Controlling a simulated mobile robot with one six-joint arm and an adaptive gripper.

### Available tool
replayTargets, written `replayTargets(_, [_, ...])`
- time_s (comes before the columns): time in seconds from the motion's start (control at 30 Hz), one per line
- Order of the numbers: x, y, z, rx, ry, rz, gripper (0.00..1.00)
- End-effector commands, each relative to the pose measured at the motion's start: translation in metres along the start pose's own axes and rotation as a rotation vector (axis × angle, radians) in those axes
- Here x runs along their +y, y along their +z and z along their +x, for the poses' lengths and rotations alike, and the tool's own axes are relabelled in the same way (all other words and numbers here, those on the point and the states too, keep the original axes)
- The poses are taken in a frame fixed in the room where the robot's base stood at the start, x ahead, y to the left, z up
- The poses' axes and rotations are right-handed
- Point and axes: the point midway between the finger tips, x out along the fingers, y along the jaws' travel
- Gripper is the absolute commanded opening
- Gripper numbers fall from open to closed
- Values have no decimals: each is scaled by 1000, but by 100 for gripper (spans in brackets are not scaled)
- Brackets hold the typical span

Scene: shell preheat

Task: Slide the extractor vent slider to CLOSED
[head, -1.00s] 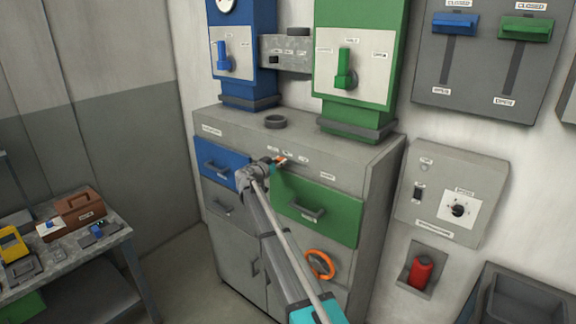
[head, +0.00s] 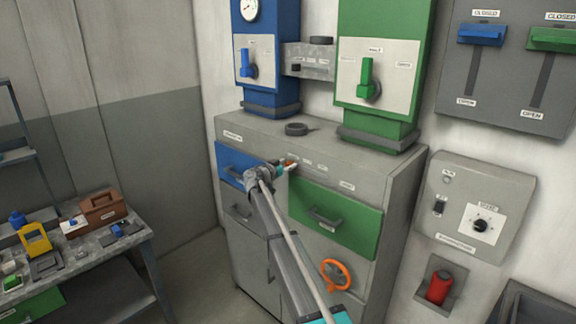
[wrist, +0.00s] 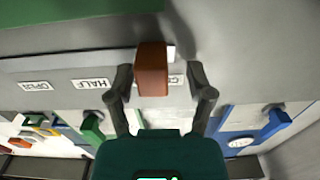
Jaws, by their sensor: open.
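The extractor vent slider is a reddish-brown knob (wrist: 152,68) on the cabinet's front. The wrist view sees it upside down. Its slot runs past the OPEN label (wrist: 36,86) and HALF label (wrist: 90,84). The knob is near the slot's right end there, beside a partly hidden label starting with C (wrist: 177,80). My gripper (wrist: 159,78) is open, with one finger on each side of the knob and visible gaps to both. In the head view my gripper (head: 281,167) is at the small orange knob (head: 291,162), mostly hiding it.
Below the slot are a blue drawer (head: 232,166) and a green drawer (head: 350,225) with handles. A dark ring (head: 296,129) lies on the cabinet top. Blue and green hopper columns stand behind. A cluttered workbench (head: 135,240) is at left.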

Motion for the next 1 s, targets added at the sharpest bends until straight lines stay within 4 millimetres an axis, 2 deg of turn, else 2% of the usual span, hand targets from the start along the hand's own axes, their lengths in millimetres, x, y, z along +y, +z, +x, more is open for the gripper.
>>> replayTargets(0.27, [1, 0, -2, -1, 2, 1, 69])
replayTargets(0.47, [2, 0, -13, -1, 2, 1, 69])
replayTargets(0.67, [2, 0, -38, -1, 0, 1, 69])
replayTargets(1.0, [2, 0, -93, -1, 0, 0, 69])
